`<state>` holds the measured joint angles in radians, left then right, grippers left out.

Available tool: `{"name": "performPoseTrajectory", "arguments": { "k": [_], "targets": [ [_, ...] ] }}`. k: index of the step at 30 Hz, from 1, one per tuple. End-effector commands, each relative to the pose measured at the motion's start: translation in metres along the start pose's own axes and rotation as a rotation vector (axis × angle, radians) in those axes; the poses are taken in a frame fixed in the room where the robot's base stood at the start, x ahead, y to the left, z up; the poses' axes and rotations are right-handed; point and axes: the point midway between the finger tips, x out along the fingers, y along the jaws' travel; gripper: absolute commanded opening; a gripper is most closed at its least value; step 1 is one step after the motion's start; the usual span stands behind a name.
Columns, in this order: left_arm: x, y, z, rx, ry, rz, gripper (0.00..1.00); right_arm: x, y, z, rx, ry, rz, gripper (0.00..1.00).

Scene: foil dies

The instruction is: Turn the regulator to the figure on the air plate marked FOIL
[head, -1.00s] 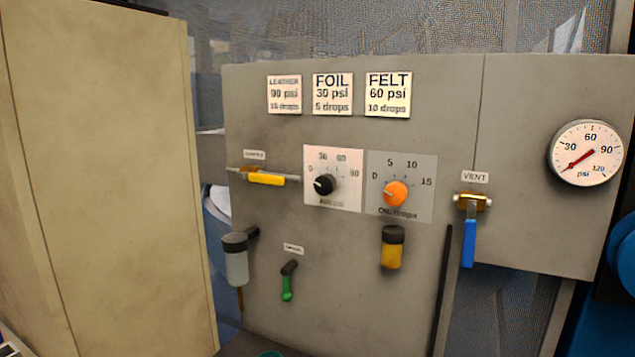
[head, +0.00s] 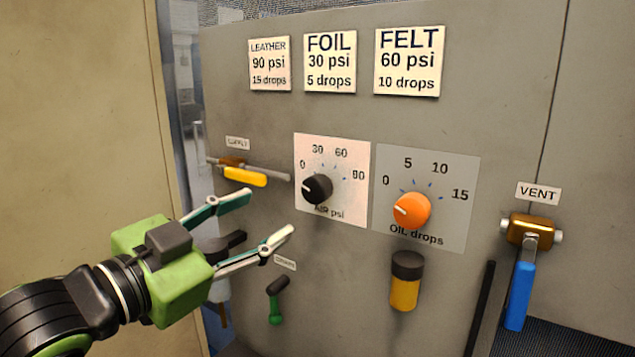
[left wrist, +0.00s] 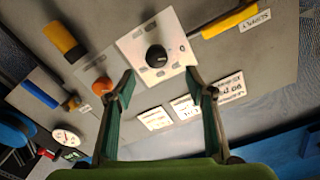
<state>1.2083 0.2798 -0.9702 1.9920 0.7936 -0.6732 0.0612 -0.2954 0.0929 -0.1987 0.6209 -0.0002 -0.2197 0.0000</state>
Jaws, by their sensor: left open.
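The regulator is a black knob (head: 317,189) on the white AIR psi plate (head: 352,205), marked 0, 30, 60 and 90. Its white mark points left, at the 0 end. The FOIL plate (head: 330,62) above reads 30 psi, 5 drops. My left gripper (head: 270,213) is open and empty, left of and a little below the knob, apart from it. In the left wrist view the knob (left wrist: 156,56) shows ahead between the open fingers (left wrist: 161,75). My right gripper is not in view.
An orange OIL drops knob (head: 412,210) sits right of the regulator. The yellow supply lever (head: 245,177) is above my left fingers, the green-handled lever (head: 276,305) below. The blue VENT lever (head: 520,295) hangs at right. LEATHER (head: 269,64) and FELT (head: 408,62) plates flank FOIL.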

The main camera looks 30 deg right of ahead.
Motion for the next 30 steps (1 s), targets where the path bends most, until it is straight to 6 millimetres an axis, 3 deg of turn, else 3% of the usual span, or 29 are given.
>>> {"name": "performPoseTrajectory", "arguments": {
  "k": [5,14,21,30],
  "targets": [
    [0.005,0.011,-0.011,0.022,0.004,0.025,0.49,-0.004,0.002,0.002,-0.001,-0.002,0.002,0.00],
    [0.061,0.011,-0.014,0.018,0.004,0.024,0.49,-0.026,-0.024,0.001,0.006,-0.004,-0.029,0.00],
    [0.106,0.011,-0.013,0.019,0.003,0.023,0.49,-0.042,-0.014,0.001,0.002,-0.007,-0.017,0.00],
    [0.134,0.012,-0.011,0.021,0.005,0.023,0.49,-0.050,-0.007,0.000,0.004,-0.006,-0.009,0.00]
  ]
}}
